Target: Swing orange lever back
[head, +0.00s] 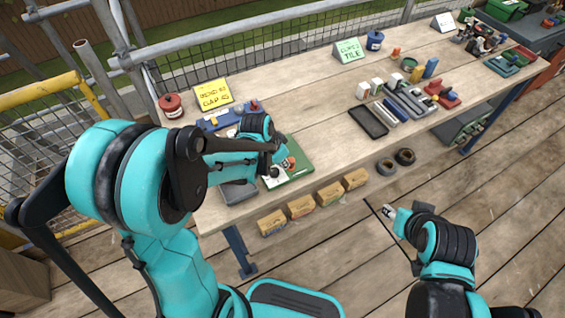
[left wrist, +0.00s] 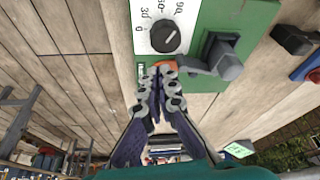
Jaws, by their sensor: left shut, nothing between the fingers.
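A green panel (left wrist: 207,20) lies on the bench. It carries a white dial plate with a black knob (left wrist: 165,37) and a dark grey handle-like part (left wrist: 222,58). A small orange part (left wrist: 167,65), seemingly the orange lever, shows at the tips of my left gripper (left wrist: 160,76), mostly hidden by them. The left gripper is shut and empty, right at the orange part; contact cannot be told. In the head view the green panel (head: 298,160) is partly covered by my left arm. My right gripper (head: 390,212) hangs in front of the bench, away from the panel; its jaws are unclear.
A blue tray (head: 213,122), a yellow sign (head: 213,94) and a red canister (head: 171,105) stand near the panel. Several small boxes (head: 301,206) line the bench's front side. A dark tray (head: 368,121) lies farther right. The bench middle is clear.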

